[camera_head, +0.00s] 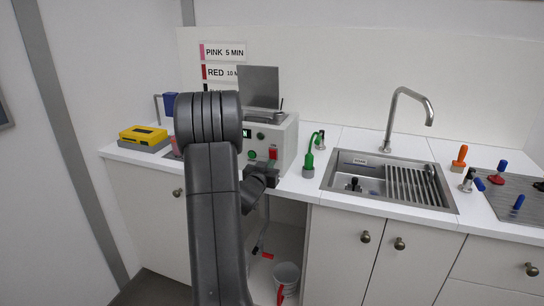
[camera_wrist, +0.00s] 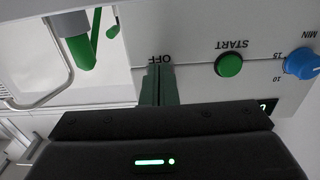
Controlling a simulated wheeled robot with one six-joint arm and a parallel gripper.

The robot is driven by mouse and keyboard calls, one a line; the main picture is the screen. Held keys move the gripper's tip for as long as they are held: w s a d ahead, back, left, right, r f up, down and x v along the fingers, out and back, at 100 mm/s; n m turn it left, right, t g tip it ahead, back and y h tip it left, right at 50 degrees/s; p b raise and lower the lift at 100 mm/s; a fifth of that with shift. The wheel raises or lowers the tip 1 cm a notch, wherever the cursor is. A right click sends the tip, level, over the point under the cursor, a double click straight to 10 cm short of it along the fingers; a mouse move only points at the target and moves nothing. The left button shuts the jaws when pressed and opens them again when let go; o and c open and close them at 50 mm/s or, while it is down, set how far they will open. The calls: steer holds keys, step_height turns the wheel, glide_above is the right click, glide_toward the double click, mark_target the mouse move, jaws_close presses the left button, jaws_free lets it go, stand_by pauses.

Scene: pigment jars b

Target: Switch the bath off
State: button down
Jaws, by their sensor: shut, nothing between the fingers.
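The bath (camera_head: 287,146) is a white box on the counter with a grey lid raised behind it. Its front has a green START button (camera_head: 252,155), a red OFF button (camera_head: 272,154) and a small dark display with green characters (camera_head: 246,133). In the wrist view the panel is upside down, with START (camera_wrist: 229,64) right of the OFF label. My gripper (camera_wrist: 158,72) is shut and empty, its fingertips at the OFF label. The fingers hide the red button there, so I cannot tell whether they touch it. In the head view my gripper (camera_head: 270,172) is just below the red button.
A green-handled tool (camera_head: 308,160) stands right of the bath, before the sink (camera_head: 350,189). A blue knob (camera_wrist: 301,63) sits beyond START in the wrist view. A yellow box (camera_head: 142,135) is at left. A bucket (camera_head: 287,277) stands in the open space below.

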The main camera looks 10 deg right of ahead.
steer(key=shift+b+v, duration=0.5)
steer(key=shift+v, duration=0.85)
steer(key=b+v, duration=0.1)
steer(key=v, duration=1.4)
steer(key=shift+b, duration=0.35)
steer(key=p+x, duration=0.2)
steer(key=x, duration=1.3)
steer(key=shift+w+d, duration=0.15)
steer(key=shift+w, duration=0.15)
steer(key=shift+s, duration=0.15)
